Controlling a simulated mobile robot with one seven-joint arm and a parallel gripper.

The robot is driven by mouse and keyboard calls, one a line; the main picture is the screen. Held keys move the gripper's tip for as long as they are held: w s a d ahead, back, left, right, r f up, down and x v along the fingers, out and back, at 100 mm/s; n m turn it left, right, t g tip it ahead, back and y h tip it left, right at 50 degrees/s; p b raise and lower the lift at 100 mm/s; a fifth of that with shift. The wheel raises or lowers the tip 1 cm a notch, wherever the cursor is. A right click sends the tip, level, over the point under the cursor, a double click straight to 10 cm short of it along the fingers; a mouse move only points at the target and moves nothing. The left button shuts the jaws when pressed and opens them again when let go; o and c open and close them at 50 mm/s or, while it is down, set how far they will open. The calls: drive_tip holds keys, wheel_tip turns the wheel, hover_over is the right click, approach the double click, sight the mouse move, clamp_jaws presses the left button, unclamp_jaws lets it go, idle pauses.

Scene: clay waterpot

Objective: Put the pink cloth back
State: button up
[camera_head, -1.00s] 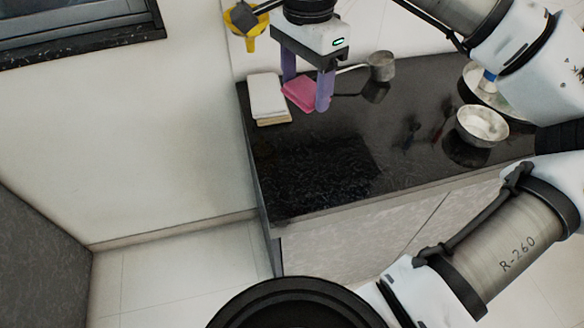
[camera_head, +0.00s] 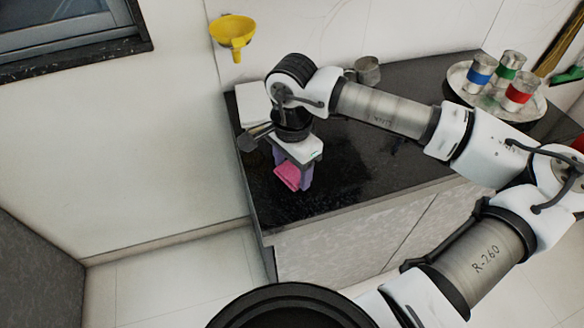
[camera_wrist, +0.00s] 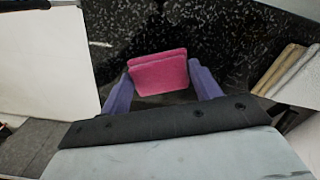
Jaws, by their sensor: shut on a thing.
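The pink cloth (camera_head: 288,177) is a small folded pad. My gripper (camera_head: 292,178) has its purple fingers on either side of the cloth and is shut on it, over the front left part of the black counter (camera_head: 345,190). In the wrist view the pink cloth (camera_wrist: 158,74) sits between the two purple fingers of my gripper (camera_wrist: 160,88). I cannot tell whether the cloth touches the counter.
A yellow funnel (camera_head: 233,32) hangs on the wall. A metal pot (camera_head: 367,71) stands at the back. A round tray (camera_head: 458,84) holds cans at right. The counter's front edge is close to my gripper.

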sight(292, 171)
drive_tip(key=shift+f, duration=0.6)
drive_tip(key=shift+f, duration=0.2)
drive_tip(key=o, duration=0.9)
drive_tip(key=shift+o, duration=0.2)
drive_tip(key=shift+r, duration=0.1)
wheel_tip(292, 171, up, 12)
drive_tip(key=b, duration=0.1)
drive_tip(key=shift+r, duration=0.15)
